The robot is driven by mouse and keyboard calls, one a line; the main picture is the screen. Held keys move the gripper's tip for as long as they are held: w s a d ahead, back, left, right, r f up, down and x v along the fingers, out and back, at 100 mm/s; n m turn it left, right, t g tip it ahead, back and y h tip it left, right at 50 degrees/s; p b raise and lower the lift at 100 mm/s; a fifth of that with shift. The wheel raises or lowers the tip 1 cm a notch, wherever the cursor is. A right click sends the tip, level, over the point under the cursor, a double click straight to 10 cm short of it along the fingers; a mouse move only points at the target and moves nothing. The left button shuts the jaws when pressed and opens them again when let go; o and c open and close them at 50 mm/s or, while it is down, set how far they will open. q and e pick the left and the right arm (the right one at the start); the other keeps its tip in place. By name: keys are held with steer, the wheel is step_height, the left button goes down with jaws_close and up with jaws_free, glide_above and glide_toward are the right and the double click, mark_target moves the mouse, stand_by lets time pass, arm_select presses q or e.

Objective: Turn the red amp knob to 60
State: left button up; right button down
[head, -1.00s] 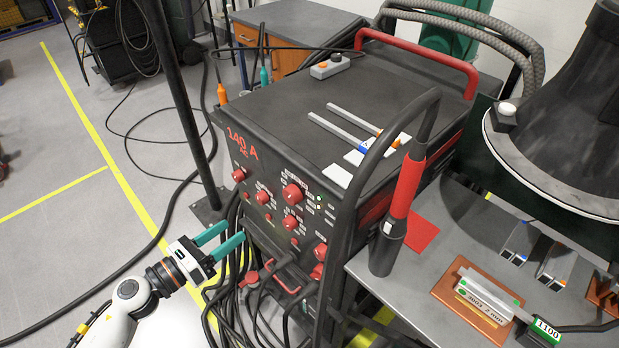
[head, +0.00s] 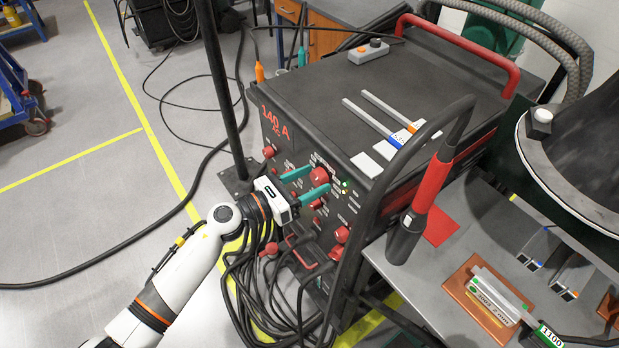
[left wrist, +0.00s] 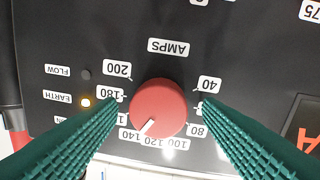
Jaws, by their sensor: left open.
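The red amp knob (head: 319,176) sits on the front panel of the black welding machine, at the upper right of the panel. In the left wrist view the knob (left wrist: 158,106) is round, below the AMPS label (left wrist: 168,46), and its white mark points down and left, near 140. My left gripper (head: 312,183) is open, with its teal fingers on either side of the knob. In the left wrist view a gap shows between each fingertip and the knob. The right fingertip partly covers the scale between 40 and 80. My right gripper is not in view.
The machine's red display (head: 276,122) reads 140 A. Smaller red knobs sit near the amp knob. Black cables (head: 262,290) hang below the panel. A torch with a red grip (head: 432,186) stands to the right, and a dark post (head: 222,90) to the left.

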arm_select(q)
steer(key=shift+d, duration=0.15)
steer(key=c, duration=1)
steer(key=shift+o, duration=0.2)
